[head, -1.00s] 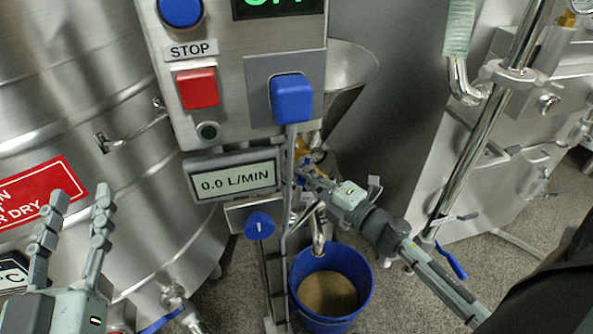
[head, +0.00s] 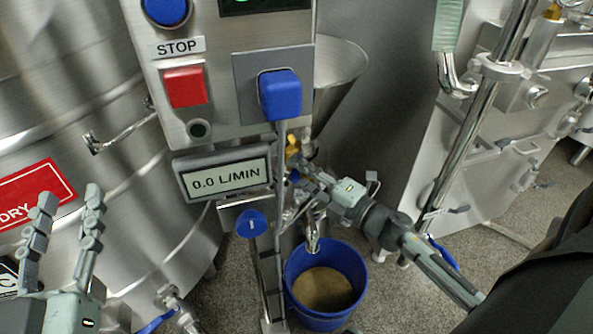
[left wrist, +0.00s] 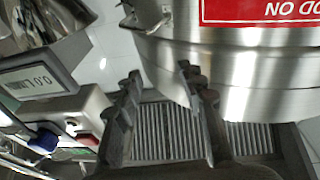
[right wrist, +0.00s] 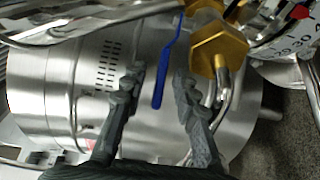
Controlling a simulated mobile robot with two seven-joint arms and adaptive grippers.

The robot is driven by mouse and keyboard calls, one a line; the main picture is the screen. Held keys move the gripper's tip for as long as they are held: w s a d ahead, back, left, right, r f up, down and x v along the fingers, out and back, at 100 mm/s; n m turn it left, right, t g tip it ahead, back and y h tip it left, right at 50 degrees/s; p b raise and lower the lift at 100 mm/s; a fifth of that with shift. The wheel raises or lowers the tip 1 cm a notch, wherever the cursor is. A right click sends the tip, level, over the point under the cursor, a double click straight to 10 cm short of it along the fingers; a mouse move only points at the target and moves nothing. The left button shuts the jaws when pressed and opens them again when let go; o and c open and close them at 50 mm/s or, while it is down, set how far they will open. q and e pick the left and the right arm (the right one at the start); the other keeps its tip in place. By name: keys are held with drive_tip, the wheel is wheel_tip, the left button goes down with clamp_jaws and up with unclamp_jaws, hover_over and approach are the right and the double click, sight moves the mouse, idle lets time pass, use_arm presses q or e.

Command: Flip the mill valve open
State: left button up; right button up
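The mill valve's blue lever (right wrist: 165,75) hangs down beside a gold fitting (right wrist: 218,50) in the right wrist view. My right gripper (right wrist: 158,84) is open, with its fingers on either side of the lever's lower end; I cannot tell whether either touches it. In the head view, the right gripper (head: 308,182) is below the gold fitting (head: 293,146), beside the mill column, and the lever is mostly hidden. My left gripper (head: 69,200) is open and empty in front of the steel tank; it also shows in the left wrist view (left wrist: 160,75).
A blue bucket (head: 357,270) with brown contents sits under the spout (head: 313,235). The steel tank (head: 100,180) fills the left.

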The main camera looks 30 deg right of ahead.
drive_tip(key=v, duration=0.6)
drive_tip(key=shift+s, duration=0.25)
drive_tip(key=shift+d, duration=0.1)
drive_tip(key=shift+c, duration=0.4)
